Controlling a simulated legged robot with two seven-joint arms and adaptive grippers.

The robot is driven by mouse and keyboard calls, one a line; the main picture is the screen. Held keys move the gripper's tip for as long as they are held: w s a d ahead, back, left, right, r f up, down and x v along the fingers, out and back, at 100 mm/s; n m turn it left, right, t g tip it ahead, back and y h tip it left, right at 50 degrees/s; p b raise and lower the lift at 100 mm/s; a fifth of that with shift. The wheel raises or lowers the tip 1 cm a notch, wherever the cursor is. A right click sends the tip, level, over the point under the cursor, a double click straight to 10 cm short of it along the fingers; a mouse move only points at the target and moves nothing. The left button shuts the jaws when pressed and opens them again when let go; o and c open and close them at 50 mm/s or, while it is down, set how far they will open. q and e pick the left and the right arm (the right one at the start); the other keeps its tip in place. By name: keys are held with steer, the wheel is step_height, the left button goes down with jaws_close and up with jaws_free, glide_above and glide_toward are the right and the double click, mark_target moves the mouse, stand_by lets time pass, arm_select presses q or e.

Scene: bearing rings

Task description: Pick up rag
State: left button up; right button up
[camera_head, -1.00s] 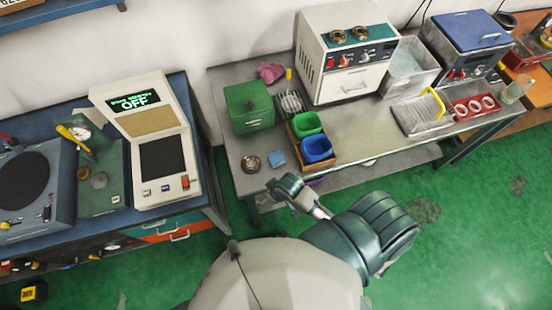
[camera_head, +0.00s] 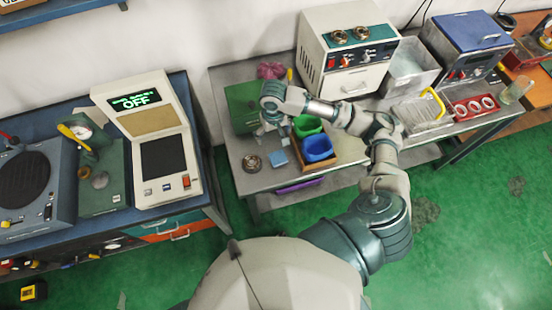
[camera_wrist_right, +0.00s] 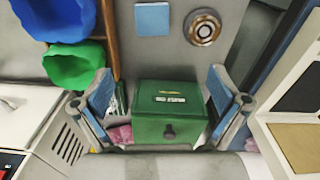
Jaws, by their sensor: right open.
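The rag looks to be the crumpled pink cloth (camera_head: 271,71) at the back of the metal table by the wall. In the right wrist view a bit of the pink cloth (camera_wrist_right: 120,134) shows beside the green box, mostly hidden. My right gripper (camera_head: 266,127) is over the table in front of the green box, short of the cloth. In the right wrist view its two blue-padded fingers (camera_wrist_right: 161,92) are spread wide with nothing between them; the green box shows beyond. My left gripper is not in view.
The green box (camera_head: 240,98) stands in front of the cloth. Green (camera_head: 307,125) and blue (camera_head: 317,148) bins sit in a wooden tray. A blue square (camera_head: 278,158) and a bearing ring (camera_head: 251,163) lie at the front. A white machine (camera_head: 345,50) stands right of the cloth.

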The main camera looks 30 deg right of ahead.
glide_toward(277, 157)
steer(key=f, duration=0.2)
steer(key=d+f, duration=0.1)
steer(key=f, duration=0.1)
steer(key=shift+w+b, duration=0.2)
steer(key=shift+b, duration=0.2)
steer(key=shift+s+a+f, duration=0.1)
steer(key=shift+a+f, duration=0.3)
steer(key=shift+f, duration=0.15)
steer(key=f, duration=0.3)
steer(key=shift+s+a+f, duration=0.15)
steer(key=shift+a+f, duration=0.15)
steer(key=shift+f, duration=0.3)
steer(key=shift+d+f, duration=0.15)
steer(key=shift+d, duration=0.4)
steer(key=shift+f, duration=0.1)
steer(key=c, duration=1.1)
steer(key=shift+a, duration=0.4)
steer(key=shift+r, duration=0.3)
steer(key=r, duration=0.8)
steer(key=shift+d+r, duration=0.35)
steer(key=shift+d, duration=0.05)
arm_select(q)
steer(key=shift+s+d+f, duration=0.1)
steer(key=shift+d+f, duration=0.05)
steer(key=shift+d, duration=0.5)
arm_select(e)
steer(key=shift+a+r, duration=0.3)
steer(key=shift+r, duration=0.2)
